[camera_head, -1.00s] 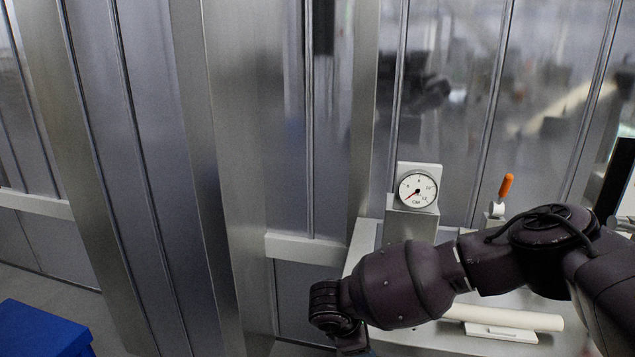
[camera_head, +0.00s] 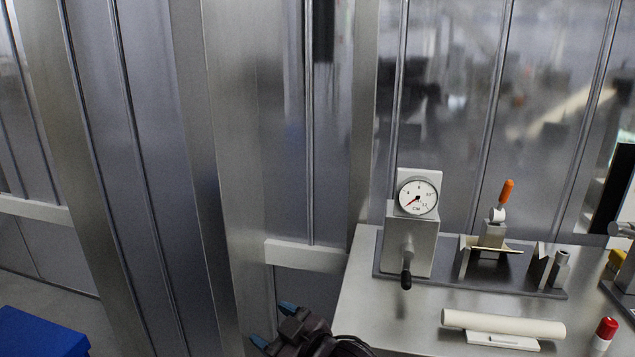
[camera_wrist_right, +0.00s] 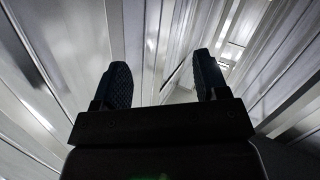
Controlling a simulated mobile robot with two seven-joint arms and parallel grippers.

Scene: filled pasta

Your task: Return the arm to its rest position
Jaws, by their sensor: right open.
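My right gripper (camera_head: 273,325) is at the bottom of the head view, left of the table's front left edge. Its two blue-tipped fingers are apart with nothing between them. In the right wrist view, the same gripper (camera_wrist_right: 162,84) shows two dark ridged fingers spread wide, with only metal wall panels beyond. Most of the right arm is below the frame. My left gripper is not in view.
The table (camera_head: 400,318) bears a gauge (camera_head: 418,195) on a metal block, a fixture with an orange-handled clamp (camera_head: 506,190), a white roll (camera_head: 503,322) and a red-capped item (camera_head: 606,328). A blue box (camera_head: 40,332) is at lower left. Metal panels stand behind.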

